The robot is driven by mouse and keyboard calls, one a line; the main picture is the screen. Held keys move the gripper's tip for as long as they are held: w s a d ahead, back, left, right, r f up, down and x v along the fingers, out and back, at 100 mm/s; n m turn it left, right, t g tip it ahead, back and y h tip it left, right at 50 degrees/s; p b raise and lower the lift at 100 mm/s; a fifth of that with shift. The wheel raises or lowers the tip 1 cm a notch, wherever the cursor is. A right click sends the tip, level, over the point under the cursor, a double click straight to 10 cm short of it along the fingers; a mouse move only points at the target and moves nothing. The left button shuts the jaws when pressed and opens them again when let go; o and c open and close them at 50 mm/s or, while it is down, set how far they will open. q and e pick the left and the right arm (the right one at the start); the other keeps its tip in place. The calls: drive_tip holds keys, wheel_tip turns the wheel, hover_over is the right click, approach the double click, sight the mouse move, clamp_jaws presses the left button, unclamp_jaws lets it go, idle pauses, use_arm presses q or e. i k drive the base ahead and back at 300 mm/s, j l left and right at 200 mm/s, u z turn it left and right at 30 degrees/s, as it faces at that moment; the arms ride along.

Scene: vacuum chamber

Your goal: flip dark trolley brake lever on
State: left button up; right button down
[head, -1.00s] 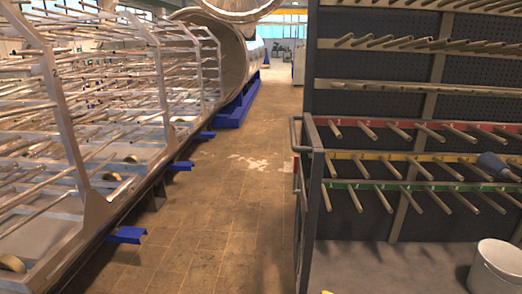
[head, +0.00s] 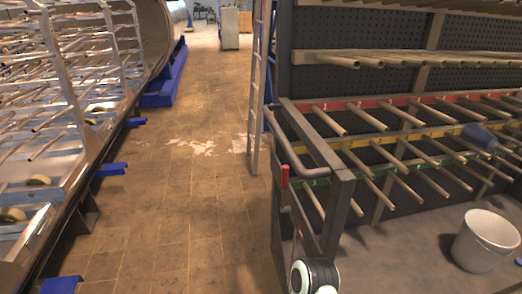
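The dark trolley (head: 338,205) stands right of centre, with a bent tubular push handle (head: 296,140) at its near end. The brake lever (head: 285,177) has a red grip and stands roughly upright against the trolley's near left side, below the handle. A rounded white and dark part, apparently of my arm, shows at the bottom edge, in front of the trolley's lower frame. No gripper fingers are visible, and nothing is seen touching the lever.
Racks of metal pegs (head: 400,115), a blue item (head: 478,137) and a white bucket (head: 485,240) are at the right. A ladder (head: 256,90) stands beyond the trolley. A large tube rack (head: 60,90) lines the left. The tiled floor (head: 185,190) between is clear.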

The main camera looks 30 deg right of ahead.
sight(283, 208)
drive_tip(key=i+j+z, duration=0.2)
drive_tip(key=i+z, duration=0.25)
drive_tip(key=i, duration=0.2)
drive_tip(key=i+j+z, duration=0.5)
drive_tip(key=i, duration=0.15)
drive_tip(key=i+j+z, duration=0.45)
drive_tip(key=i+j, duration=0.1)
drive_tip(key=j, duration=0.05)
